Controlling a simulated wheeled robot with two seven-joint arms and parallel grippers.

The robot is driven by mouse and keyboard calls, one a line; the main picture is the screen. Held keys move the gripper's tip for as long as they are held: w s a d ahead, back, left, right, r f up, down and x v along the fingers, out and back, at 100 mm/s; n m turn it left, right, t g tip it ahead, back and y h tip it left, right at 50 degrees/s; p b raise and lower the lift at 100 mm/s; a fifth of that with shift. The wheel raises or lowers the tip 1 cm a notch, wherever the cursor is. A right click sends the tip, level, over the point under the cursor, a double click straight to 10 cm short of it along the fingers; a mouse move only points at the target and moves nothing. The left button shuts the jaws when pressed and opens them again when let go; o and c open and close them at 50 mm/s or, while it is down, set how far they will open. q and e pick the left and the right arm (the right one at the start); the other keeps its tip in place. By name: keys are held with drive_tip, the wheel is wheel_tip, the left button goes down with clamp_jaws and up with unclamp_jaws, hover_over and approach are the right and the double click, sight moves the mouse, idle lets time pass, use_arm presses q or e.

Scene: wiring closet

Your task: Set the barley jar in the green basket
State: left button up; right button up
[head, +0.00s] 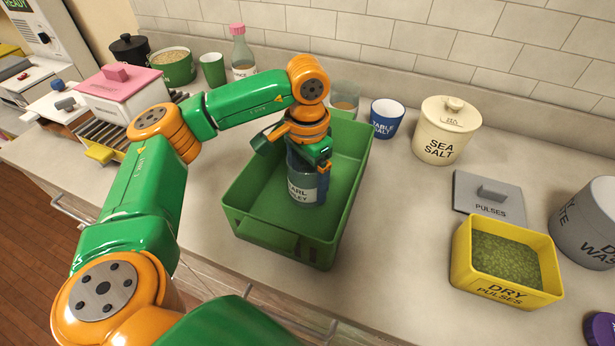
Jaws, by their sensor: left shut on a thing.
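The barley jar (305,188) is dark blue with a pale label, partly covered by my gripper. It is upright inside the outline of the green basket (335,240). I cannot tell whether its base touches the basket floor. My left gripper (303,158) comes down from above and is shut on the jar's upper part. The basket is a deep green rectangular bin on the counter, with no other thing seen in it. My right gripper is not in view.
A clear glass (345,97), a blue table salt cup (386,118) and a cream sea salt canister (441,132) stand behind and right of the basket. A yellow dry pulses box (505,290) and grey pulses lid (488,196) are at right. Counter between is clear.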

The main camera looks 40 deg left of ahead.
use_arm(q)
drive_tip(key=o, duration=1.4)
wheel_tip(320, 180, up, 8)
drive_tip(key=shift+f, duration=0.25)
wheel_tip(320, 180, up, 7)
drive_tip(key=p, duration=0.3)
